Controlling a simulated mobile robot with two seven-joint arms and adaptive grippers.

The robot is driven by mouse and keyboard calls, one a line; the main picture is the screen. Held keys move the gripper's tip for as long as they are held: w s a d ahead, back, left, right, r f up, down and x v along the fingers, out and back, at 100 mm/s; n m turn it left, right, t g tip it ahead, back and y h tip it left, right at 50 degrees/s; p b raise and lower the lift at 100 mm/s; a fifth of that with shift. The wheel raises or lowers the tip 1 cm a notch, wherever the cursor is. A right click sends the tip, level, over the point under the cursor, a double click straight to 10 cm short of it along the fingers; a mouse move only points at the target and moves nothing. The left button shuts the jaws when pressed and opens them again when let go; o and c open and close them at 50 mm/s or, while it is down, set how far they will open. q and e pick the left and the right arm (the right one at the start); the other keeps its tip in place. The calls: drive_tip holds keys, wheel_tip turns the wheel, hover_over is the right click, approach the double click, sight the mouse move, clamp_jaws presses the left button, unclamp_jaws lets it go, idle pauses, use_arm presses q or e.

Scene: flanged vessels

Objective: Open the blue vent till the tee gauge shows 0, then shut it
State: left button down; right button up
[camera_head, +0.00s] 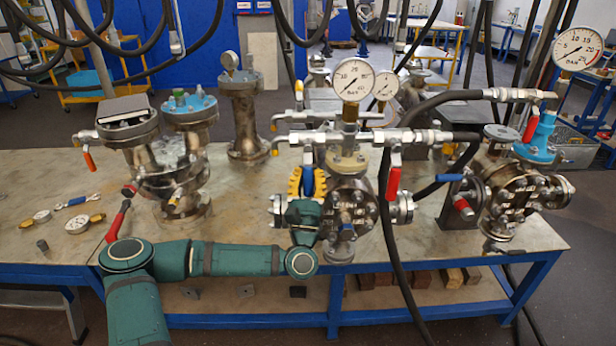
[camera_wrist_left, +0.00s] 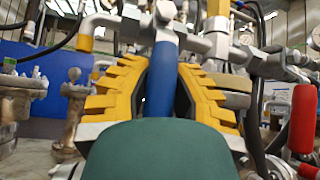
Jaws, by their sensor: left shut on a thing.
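The blue vent handle (camera_head: 307,157) sits at the left end of the pipe tee above the middle flanged vessel (camera_head: 350,207). My left gripper (camera_head: 308,180) has its yellow fingers on either side of the handle and is shut on it. In the left wrist view the blue handle (camera_wrist_left: 161,78) stands upright between the yellow fingers (camera_wrist_left: 162,85). The tee gauge (camera_head: 353,80) has a white dial and stands above the tee; its needle is too small to read surely. My right gripper is out of view.
A red-handled valve (camera_head: 393,182) hangs right of the tee, and a black hose (camera_head: 384,240) drops past the vessel. A second gauge (camera_head: 385,86) stands behind, and a large one (camera_head: 578,48) at far right. A red-handled tool (camera_head: 119,220) and small gauges (camera_head: 77,224) lie at left.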

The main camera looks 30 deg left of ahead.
use_arm(q)
drive_tip(key=shift+d, duration=0.1)
drive_tip(key=c, duration=0.8)
unclamp_jaws()
drive_tip(key=v, duration=1.2)
